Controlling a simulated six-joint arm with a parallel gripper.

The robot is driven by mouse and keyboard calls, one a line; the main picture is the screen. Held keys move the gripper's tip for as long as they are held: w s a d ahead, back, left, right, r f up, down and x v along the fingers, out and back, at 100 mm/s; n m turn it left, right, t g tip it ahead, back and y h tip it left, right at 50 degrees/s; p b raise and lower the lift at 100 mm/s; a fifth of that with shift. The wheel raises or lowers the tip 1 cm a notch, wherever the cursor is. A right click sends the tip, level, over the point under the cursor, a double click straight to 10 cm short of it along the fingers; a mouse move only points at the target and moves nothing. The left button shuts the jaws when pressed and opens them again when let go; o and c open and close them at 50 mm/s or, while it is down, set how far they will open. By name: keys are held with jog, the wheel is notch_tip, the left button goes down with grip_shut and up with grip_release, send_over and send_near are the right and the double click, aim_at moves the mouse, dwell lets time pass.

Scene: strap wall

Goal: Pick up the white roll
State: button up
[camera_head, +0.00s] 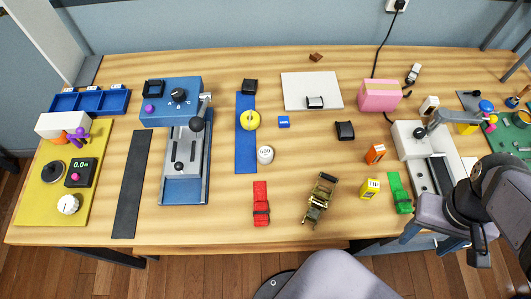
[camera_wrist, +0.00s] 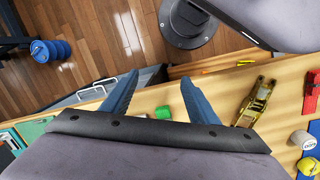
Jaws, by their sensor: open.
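A small white round piece with dark marks on top (camera_head: 265,154), the likeliest white roll, stands on the wooden table beside the blue strip. A pale round piece, apparently the same one, shows at the right edge of the wrist view (camera_wrist: 302,138). My gripper (camera_head: 428,238) is at the table's front right, far to the right of the white piece. In the wrist view my gripper's blue fingers (camera_wrist: 160,92) are spread apart with nothing between them. A green strap bundle (camera_head: 400,192) lies just beyond the fingers.
A yellow roll (camera_head: 250,120) sits on the blue strip (camera_head: 245,150). A red strap bundle (camera_head: 261,204), a brass ratchet buckle (camera_head: 319,198) and a yellow block (camera_head: 370,188) lie near the front. A grey chair (camera_head: 335,275) stands before the table. The middle right has bare wood.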

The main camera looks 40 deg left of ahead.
jog(key=n, duration=0.2)
jog(key=n+t+y, duration=0.6)
jog(key=n+t, duration=0.7)
jog(key=n, duration=2.1)
send_over(265, 154)
jog(key=s+d, duration=0.2)
jog(key=s, duration=0.3)
jog(key=shift+y, duration=0.3)
jog(key=f, duration=0.5)
jog(key=shift+s+f, duration=0.35)
jog(key=shift+f, duration=0.5)
jog(key=shift+p+x, duration=1.2)
jog(key=shift+x, duration=2.5)
